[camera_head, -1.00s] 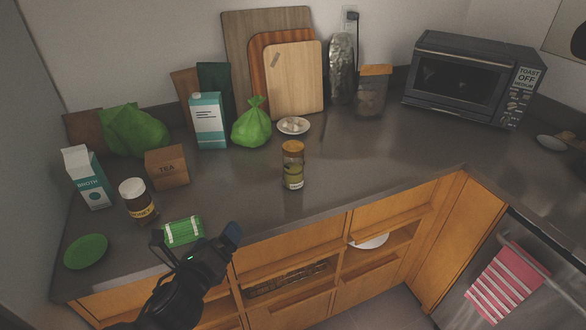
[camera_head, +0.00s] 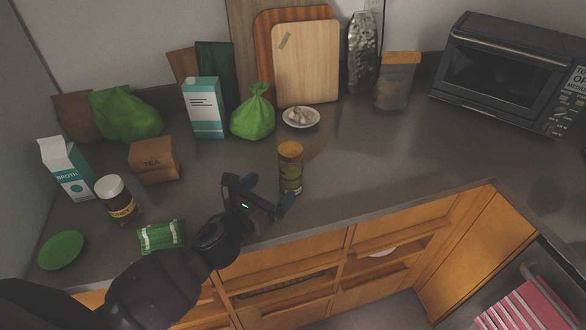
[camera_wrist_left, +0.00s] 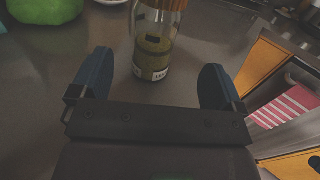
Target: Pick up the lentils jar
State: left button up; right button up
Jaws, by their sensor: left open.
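The lentils jar (camera_head: 290,172) is a clear jar with an orange-brown lid and greenish contents, standing upright on the grey counter. In the left wrist view the jar (camera_wrist_left: 156,45) stands just beyond and between the two blue fingertips, with its lid cut off by the top edge. My left gripper (camera_head: 268,190) is open, low over the counter, just left of and in front of the jar. In the left wrist view the gripper (camera_wrist_left: 155,78) has its fingers wide apart with nothing between them that I can see held. My right gripper is not in view.
Behind are a green bag (camera_head: 253,117) and a small bowl (camera_head: 301,118). The counter right of the jar is clear up to the toaster oven (camera_head: 500,65).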

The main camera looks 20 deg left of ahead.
aim_at(283, 172)
pick_arm(q)
jog(key=x, duration=0.3)
jog(key=shift+w+r, duration=0.1)
jog(key=shift+w, duration=0.35)
jog(key=shift+p+x, duration=0.3)
jog(key=shift+x, duration=2)
jog(key=shift+a, duration=0.1)
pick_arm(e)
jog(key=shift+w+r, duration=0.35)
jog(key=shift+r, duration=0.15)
pick_arm(q)
jog(key=shift+c, duration=0.2)
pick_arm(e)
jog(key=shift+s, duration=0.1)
